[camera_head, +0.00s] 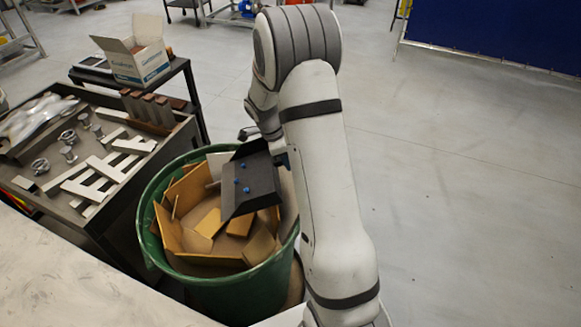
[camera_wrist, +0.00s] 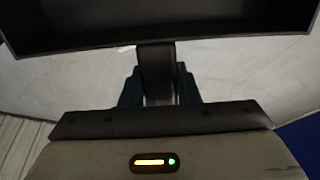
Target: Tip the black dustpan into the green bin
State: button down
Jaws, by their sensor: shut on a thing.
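The black dustpan (camera_head: 262,178) is over the right part of the green bin's opening, with several small blue bits on its surface. It looks tilted, but I cannot tell exactly how much. The green bin (camera_head: 222,296) holds several wood-coloured boards and blocks. In the wrist view, my gripper (camera_wrist: 157,88) is shut on the dustpan's handle, and the dark pan (camera_wrist: 160,47) spans the top. In the head view, my arm hides most of the gripper.
A dark workbench (camera_head: 97,220) with metal parts stands left of the bin. Behind it, an open white carton (camera_head: 140,62) sits on a small black table. A pale surface (camera_head: 60,285) fills the lower left. Open grey floor (camera_head: 460,200) lies to the right.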

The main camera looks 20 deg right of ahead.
jog(key=w+a+r+g+h+b, duration=0.1)
jog(key=w+a+r+h, duration=0.1)
jog(key=a+r+h, duration=0.2)
jog(key=w+a+r+g+h+b, duration=0.1)
jog(key=a+r+h, duration=0.4)
jog(key=a, duration=0.6)
jog(key=shift+w+a+b, duration=0.2)
jog(key=shift+w+b, duration=0.4)
jog(key=shift+b, duration=0.05)
